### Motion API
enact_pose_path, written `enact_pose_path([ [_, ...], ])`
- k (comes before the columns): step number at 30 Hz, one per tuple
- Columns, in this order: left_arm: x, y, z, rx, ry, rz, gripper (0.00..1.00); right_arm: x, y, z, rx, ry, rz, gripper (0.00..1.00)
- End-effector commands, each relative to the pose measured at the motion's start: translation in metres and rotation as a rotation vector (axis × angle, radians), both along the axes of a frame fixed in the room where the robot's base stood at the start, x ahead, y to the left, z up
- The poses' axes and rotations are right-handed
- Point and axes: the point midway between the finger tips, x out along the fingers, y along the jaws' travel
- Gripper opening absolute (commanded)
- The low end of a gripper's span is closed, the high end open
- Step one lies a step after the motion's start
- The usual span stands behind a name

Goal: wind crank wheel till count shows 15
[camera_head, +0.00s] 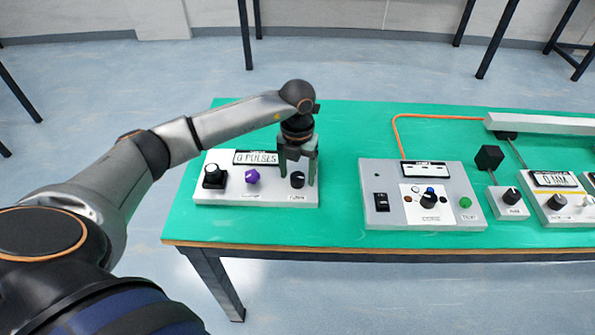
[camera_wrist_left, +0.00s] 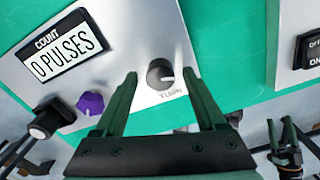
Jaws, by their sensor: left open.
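The count box (camera_head: 252,195) stands on the green table at the left, and its display (camera_head: 256,158) reads 0 PULSES. In the left wrist view the display (camera_wrist_left: 66,46) also reads 0 PULSES. The box carries a black knob with a white mark (camera_wrist_left: 160,74), a purple knob (camera_head: 252,176) and a black control with a white cap (camera_head: 214,176). Which one is the crank wheel is unclear. My left gripper (camera_head: 298,178) is open, pointing down at the white-marked knob, its fingers on either side. Contact cannot be told. A dark shape low right in the wrist view may be my right gripper.
A grey box (camera_head: 425,194) with a rocker switch, a dial and a green button stands to the right, with an orange cable (camera_head: 397,135) behind it. Further right are a small black-knobbed box (camera_head: 508,203) and another display box. Bare green table lies between the boxes.

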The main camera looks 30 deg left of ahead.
Motion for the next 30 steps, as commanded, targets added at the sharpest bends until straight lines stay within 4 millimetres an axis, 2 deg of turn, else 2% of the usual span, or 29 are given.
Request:
enact_pose_path([
  [2, 0.0000, -0.0002, 0.0001, 0.000, 0.000, 0.000, 0.70, 0.0006, 0.0001, 0.0004, 0.000, -0.002, 0.001, 0.75],
  [21, 0.0001, -0.0002, 0.0007, -0.001, 0.000, 0.000, 0.00, 0.0016, 0.0001, 0.0013, 0.001, -0.006, 0.000, 0.75],
  [30, 0.0002, -0.0001, 0.0008, -0.001, -0.001, -0.011, 0.00, 0.0018, 0.0000, 0.0010, 0.001, -0.006, 0.000, 0.75],
])
